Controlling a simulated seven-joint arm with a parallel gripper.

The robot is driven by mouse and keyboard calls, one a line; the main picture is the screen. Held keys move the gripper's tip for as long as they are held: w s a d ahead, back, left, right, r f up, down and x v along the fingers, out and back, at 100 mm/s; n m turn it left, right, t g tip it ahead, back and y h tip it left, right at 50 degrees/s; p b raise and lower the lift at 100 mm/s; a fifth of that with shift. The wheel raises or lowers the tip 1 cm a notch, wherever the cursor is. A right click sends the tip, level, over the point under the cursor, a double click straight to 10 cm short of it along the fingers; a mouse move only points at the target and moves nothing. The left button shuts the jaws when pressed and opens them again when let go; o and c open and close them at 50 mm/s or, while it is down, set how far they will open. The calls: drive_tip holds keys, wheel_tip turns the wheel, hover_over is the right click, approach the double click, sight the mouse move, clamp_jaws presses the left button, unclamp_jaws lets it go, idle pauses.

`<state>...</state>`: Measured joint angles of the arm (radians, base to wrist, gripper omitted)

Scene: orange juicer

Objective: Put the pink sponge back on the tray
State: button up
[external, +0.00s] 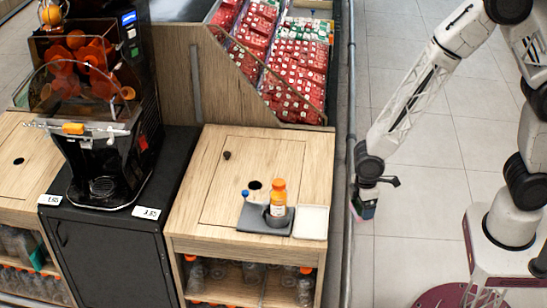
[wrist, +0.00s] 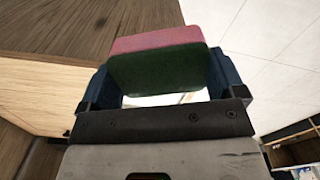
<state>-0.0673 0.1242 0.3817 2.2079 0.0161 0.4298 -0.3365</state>
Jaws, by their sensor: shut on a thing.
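The pink sponge (wrist: 155,38), with a dark green scouring side, is held between the blue fingers of my gripper (wrist: 162,80) in the wrist view. In the external view my gripper (external: 364,207) hangs over the floor to the right of the wooden counter and the rail, with little of the sponge showing. A small white square tray (external: 312,221) lies at the counter's front right. A grey tray (external: 251,219) lies beside it on the left, bearing an orange bottle (external: 278,197) in a dark holder and a blue-tipped item (external: 245,196).
A metal rail (external: 350,120) runs between the counter (external: 215,205) and my arm. A black orange juicer (external: 100,110) stands at the left. A bin of red packages (external: 290,60) stands behind the counter. The counter's left part is mostly clear.

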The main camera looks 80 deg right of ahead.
idle(0.5)
hover_over(311, 223)
drive_tip(key=shift+f, duration=0.75)
drive_tip(key=shift+f, duration=0.1)
drive_tip(key=shift+f, duration=1.65)
drive_tip(key=shift+f, duration=0.1)
drive_tip(key=o, duration=0.7)
